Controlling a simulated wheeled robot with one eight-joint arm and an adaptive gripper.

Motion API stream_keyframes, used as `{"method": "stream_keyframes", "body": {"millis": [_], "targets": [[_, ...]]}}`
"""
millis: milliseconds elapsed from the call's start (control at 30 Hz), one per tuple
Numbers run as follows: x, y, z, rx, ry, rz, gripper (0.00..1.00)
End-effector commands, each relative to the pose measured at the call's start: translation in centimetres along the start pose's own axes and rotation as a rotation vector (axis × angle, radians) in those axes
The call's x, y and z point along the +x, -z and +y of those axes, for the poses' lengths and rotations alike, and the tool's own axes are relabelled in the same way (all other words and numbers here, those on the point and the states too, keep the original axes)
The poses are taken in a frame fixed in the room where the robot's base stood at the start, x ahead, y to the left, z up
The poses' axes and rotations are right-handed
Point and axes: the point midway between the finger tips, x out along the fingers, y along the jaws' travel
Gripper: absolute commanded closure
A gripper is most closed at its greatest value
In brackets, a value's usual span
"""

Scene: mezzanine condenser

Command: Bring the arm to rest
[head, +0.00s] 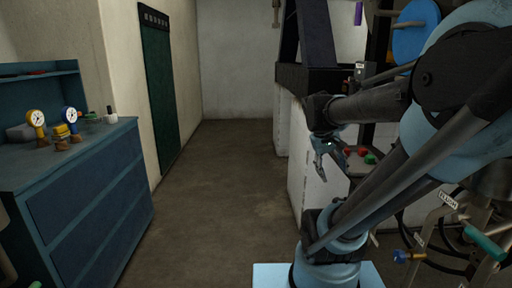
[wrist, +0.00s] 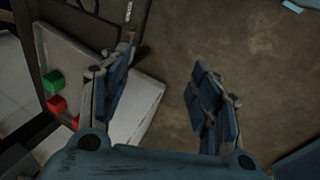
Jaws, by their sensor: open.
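My gripper (head: 332,164) hangs at the end of my bent arm, right of centre in the head view, with its fingers pointing down. In the wrist view the two blue-grey fingers of my gripper (wrist: 160,82) stand wide apart. Nothing is between them but bare floor and a pale tray edge. My arm crosses the right side of the head view and hides part of what lies behind it.
A pale tray (wrist: 150,98) with a green cube (wrist: 54,82) and red pieces (wrist: 57,104) lies beside my left finger in the wrist view. A blue cabinet (head: 95,200) with gauges stands left. Valves and pipes (head: 485,242) stand right. The middle floor (head: 220,190) is clear.

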Motion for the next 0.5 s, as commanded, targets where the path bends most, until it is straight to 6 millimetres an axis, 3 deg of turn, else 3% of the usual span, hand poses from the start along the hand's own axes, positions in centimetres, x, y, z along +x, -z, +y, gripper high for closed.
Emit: {"method": "stream_keyframes", "body": {"millis": [200,500], "targets": [[2.9,-4.8,-5.5,0.064,0.159,0.037,0.43],[5.5,-8.5,-10.9,0.133,0.317,0.071,0.43]]}}
